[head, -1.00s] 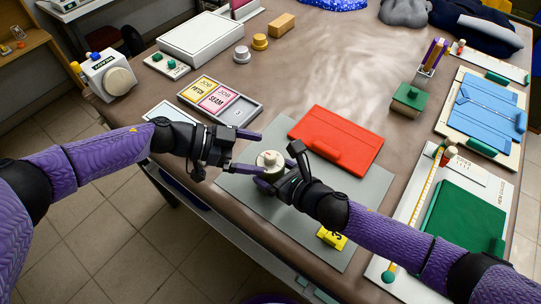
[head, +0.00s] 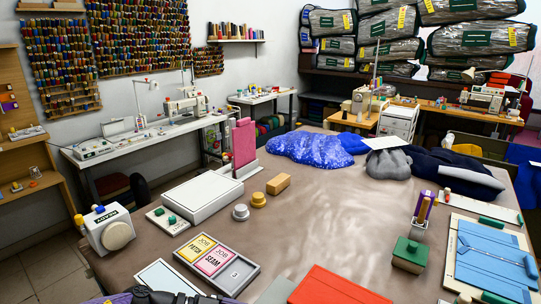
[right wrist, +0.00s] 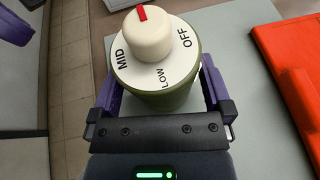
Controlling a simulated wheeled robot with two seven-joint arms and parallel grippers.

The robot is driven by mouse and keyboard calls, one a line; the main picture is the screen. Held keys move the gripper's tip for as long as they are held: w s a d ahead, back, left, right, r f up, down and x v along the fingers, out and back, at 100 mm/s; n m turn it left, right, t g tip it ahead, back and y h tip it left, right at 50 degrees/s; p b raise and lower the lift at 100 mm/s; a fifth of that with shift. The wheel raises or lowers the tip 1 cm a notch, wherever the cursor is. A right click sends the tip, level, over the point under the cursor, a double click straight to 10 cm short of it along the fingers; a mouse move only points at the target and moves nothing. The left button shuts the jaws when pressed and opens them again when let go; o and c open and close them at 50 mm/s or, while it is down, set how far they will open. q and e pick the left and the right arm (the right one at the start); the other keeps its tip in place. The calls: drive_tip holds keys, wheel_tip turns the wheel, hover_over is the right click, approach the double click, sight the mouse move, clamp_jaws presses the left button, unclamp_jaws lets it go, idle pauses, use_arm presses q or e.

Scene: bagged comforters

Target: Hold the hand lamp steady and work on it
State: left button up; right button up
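The hand lamp (right wrist: 165,98) shows in the right wrist view as an olive-green cylinder with a white dial face and a cream knob (right wrist: 147,35). The dial reads MID, LOW and OFF. The knob's red mark points toward the top of the picture, at none of these words. My right gripper (right wrist: 160,95) has its purple fingers on both sides of the lamp body, shut on it. A purple part of my left gripper (right wrist: 14,27) shows at the upper left; its opening cannot be seen.
The brown table holds a tray with JOB cards (head: 217,263), a white READY device (head: 107,230), a red folder (head: 335,287), a green block (head: 411,253) and a blue piece on a board (head: 492,255). Bagged comforters (head: 385,55) fill the back shelves. The table's middle is clear.

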idle(0.6)
drive_tip(key=shift+r+p+v, duration=0.3)
drive_tip(key=shift+p+v, duration=0.7)
drive_tip(key=shift+v, duration=0.3)
drive_tip(key=shift+p+v, duration=0.8)
drive_tip(key=shift+v, duration=0.45)
drive_tip(key=shift+r, duration=0.2)
